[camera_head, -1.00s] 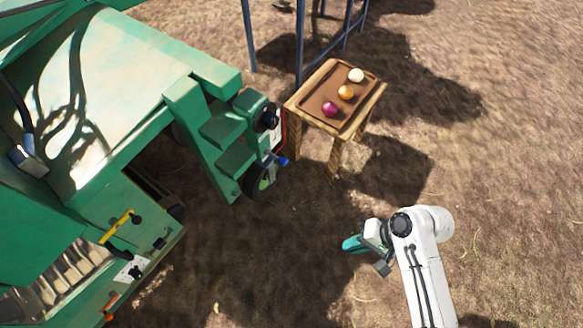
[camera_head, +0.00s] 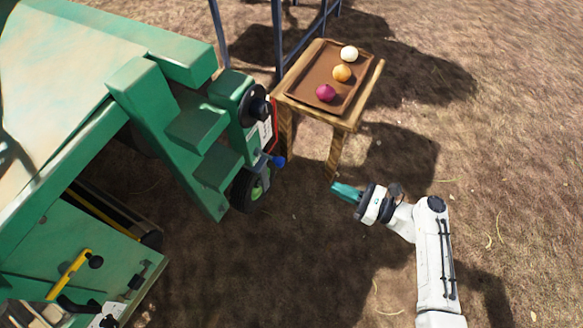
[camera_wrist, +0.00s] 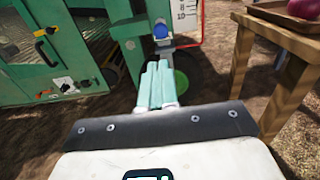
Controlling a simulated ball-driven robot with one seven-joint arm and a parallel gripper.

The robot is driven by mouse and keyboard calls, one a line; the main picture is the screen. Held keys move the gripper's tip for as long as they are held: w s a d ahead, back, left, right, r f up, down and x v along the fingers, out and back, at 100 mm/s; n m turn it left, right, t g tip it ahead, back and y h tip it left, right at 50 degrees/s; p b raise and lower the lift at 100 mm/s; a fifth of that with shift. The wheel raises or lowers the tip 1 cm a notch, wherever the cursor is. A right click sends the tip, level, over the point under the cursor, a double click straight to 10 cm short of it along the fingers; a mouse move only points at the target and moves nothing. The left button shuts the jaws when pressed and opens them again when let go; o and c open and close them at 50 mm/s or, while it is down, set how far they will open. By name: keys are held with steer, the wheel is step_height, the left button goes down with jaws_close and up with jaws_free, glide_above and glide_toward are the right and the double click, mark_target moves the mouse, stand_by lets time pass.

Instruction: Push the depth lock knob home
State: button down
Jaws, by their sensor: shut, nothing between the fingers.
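A blue knob (camera_head: 279,161) sticks out from the side of the green machine, beside a small dark wheel (camera_head: 250,190) with a green hub. No label names it, but it fits the depth lock knob. In the wrist view the blue knob (camera_wrist: 160,31) faces me beside a white scale plate (camera_wrist: 184,12), just beyond my fingertips. My gripper (camera_head: 337,188) is shut and empty, with teal fingers pointing left towards the knob. A gap remains between them in the head view. I cannot tell how far the knob stands out.
A wooden table (camera_head: 348,122) with a brown tray (camera_head: 312,64) of onions stands just behind and right of the knob. A black handwheel (camera_head: 255,105) sits above it. The ground between my gripper and the machine is clear.

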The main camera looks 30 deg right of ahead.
stand_by(0.3)
steer(key=b, duration=0.4)
glide_toward(284, 163)
steer(key=x, duration=0.5)
steer(key=shift+a, duration=0.25)
steer(key=shift+x, duration=0.8)
steer(key=shift+w, duration=0.1)
steer(key=shift+x, duration=1.65)
steer(key=shift+w+r, duration=0.1)
steer(key=shift+r, duration=0.05)
